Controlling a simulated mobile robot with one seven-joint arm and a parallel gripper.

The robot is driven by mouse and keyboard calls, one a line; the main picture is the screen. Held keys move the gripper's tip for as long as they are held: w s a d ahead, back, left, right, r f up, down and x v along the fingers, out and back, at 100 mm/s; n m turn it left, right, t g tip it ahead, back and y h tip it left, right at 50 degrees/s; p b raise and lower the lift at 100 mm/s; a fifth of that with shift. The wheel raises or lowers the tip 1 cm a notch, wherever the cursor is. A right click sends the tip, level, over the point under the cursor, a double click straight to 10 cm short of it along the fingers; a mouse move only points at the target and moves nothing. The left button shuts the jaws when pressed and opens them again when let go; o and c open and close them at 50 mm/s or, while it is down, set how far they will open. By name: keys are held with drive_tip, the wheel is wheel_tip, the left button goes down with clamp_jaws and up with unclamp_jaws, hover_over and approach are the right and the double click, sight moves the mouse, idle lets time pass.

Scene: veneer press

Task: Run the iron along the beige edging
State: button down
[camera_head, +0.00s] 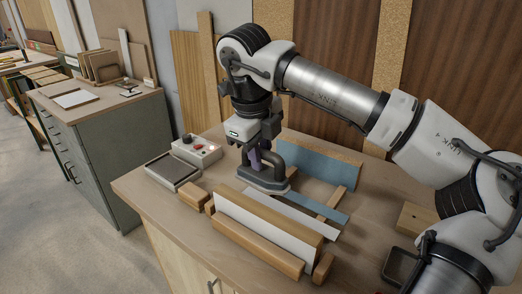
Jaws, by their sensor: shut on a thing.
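My gripper (258,152) is shut on the dark handle of the iron (264,184), whose flat grey base points down. A white-faced board (262,232) stands on edge between wooden bars on the bench. A beige strip (282,217), which looks like the beige edging, runs along its top. The iron is at the far side of this strip, towards its left end. I cannot tell whether its sole touches the strip or is above or behind it. The gripper's fingertips are partly lost against the dark handle.
A white control box (197,151) and a dark flat plate (173,171) are at the bench's left. A wooden block (416,218) and dark tray are at right.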

sight(261, 176)
drive_tip(key=shift+f+b, duration=1.95)
drive_tip(key=shift+f, duration=1.05)
drive_tip(key=shift+r, duration=0.15)
